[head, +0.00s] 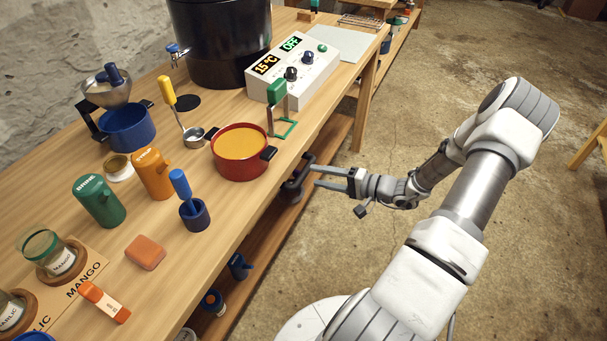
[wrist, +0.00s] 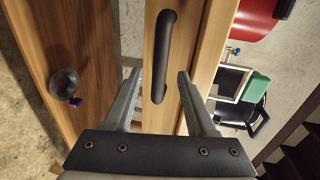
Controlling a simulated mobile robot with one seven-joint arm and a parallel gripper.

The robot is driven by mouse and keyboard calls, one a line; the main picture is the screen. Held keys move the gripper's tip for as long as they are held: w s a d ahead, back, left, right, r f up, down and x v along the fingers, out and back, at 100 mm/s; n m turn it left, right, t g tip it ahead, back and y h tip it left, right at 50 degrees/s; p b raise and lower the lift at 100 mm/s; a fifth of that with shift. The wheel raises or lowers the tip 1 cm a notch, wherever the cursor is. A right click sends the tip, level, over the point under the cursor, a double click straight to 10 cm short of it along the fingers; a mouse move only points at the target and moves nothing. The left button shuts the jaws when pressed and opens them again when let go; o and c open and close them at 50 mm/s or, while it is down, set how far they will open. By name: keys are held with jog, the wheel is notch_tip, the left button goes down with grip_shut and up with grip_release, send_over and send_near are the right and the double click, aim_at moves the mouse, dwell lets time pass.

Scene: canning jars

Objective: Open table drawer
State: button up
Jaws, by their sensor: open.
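My gripper (head: 312,174) is open at the front edge of the workbench, beside the red pot in the head view. In the wrist view my gripper (wrist: 157,80) has its two fingers on either side of a black bar handle (wrist: 165,50). The handle is fixed to a pale wooden drawer front (wrist: 187,45) under the tabletop. The fingers are apart, with a gap seen between them and the handle. I cannot tell whether the fingertips touch the drawer front. The drawer front is mostly hidden under the table edge in the head view.
The tabletop (head: 150,215) holds a red pot (head: 240,152) near the edge, a white control box (head: 295,68), a green-handled tool (head: 278,105), and mugs. A lower shelf (head: 258,235) with small items runs below. The concrete floor (head: 400,110) beside the bench is clear.

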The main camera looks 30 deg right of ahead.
aim_at(307, 174)
jog(key=x, duration=0.5)
jog(key=shift+w+a+b, duration=0.25)
jog(key=shift+w+b, duration=0.05)
jog(key=shift+w, duration=0.05)
grip_shut()
dwell(1.1)
